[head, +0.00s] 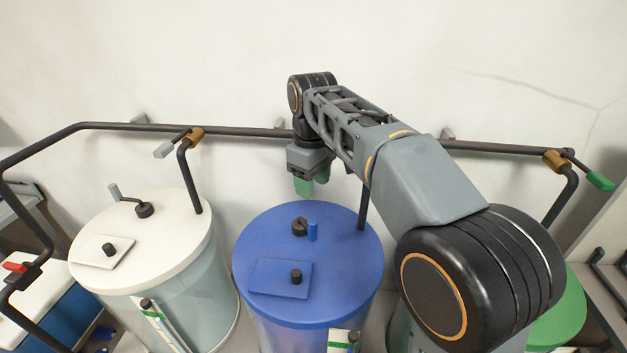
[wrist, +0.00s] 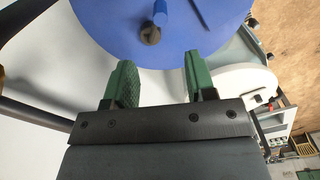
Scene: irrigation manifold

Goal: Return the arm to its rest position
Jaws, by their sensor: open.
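My gripper (head: 304,187) has green fingers and hangs from my arm above the back edge of the blue-lidded tank (head: 268,230), close to the wall. In the wrist view my gripper (wrist: 158,82) is open, with nothing between its fingers. The blue lid (wrist: 110,25) lies beyond the fingertips there. A dark knob (wrist: 150,34) and a blue upright lever (wrist: 160,12) on the lid show past the gap between the fingers. In the head view the knob (head: 299,227) and blue lever (head: 313,231) stand near the lid's back half.
A dark pipe (head: 240,130) runs along the wall behind the tanks. A white-lidded tank (head: 140,235) stands left, with a grey-handled valve (head: 190,138) above it. A green-lidded tank (head: 563,310) is partly hidden by my arm, right. A green-handled valve (head: 600,181) sits above it.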

